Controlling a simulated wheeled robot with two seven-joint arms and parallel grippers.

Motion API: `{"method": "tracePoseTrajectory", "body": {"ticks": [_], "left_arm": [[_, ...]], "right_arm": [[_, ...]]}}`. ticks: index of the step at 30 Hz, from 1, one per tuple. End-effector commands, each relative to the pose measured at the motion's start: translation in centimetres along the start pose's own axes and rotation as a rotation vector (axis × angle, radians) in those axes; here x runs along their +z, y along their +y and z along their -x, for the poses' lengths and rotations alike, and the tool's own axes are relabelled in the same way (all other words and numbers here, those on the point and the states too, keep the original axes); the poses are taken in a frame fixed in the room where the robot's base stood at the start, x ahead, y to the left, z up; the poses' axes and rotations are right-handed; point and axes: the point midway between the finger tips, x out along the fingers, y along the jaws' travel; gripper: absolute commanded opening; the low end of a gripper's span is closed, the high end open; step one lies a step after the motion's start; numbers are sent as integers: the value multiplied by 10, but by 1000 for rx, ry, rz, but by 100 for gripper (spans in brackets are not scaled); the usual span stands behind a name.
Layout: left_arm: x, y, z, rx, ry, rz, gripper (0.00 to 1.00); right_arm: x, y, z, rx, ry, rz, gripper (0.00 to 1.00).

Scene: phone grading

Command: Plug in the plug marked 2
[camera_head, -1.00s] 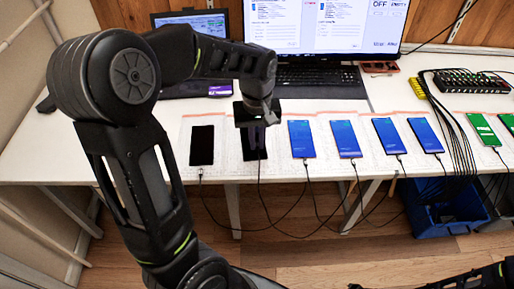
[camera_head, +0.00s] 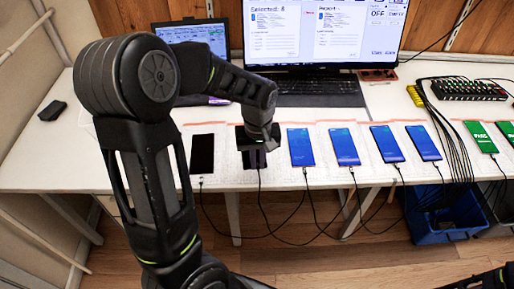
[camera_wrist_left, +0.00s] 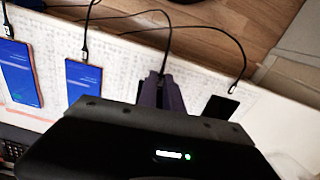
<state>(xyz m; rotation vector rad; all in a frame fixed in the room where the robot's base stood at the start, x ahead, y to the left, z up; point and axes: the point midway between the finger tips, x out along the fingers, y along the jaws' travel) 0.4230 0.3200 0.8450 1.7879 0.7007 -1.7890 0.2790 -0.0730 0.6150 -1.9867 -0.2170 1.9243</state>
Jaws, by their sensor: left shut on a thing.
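My left gripper (camera_head: 259,150) is over the second phone from the left, a dark phone (camera_head: 246,160) lying on the table near its front edge. In the left wrist view the gripper's fingers (camera_wrist_left: 161,94) are shut around the plug end of a black cable (camera_wrist_left: 163,62). The plug itself is mostly hidden between the fingers. The gripper body hides the second phone in that view. The cable (camera_head: 259,181) hangs from there over the table edge. I cannot read a number on the plug, nor tell whether its tip is in the phone. My right gripper is out of view.
Several blue-screen phones (camera_head: 300,147) and green-screen phones (camera_head: 480,137) lie to the right with cables. Behind are a keyboard (camera_head: 315,87), a monitor and a laptop. A blue crate (camera_head: 440,220) stands below.

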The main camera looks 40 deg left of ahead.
Motion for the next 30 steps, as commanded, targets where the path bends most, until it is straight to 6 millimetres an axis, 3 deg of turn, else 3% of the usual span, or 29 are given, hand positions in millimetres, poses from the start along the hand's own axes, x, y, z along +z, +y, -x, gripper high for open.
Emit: {"method": "tracePoseTrajectory", "body": {"ticks": [7,20,30], "left_arm": [[11,-2,-29,1,-2,0,0],[11,-2,-33,3,-1,1,0],[3,-2,-49,3,-1,2,0]], "right_arm": [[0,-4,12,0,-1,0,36],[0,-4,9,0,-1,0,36],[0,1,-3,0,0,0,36]]}}
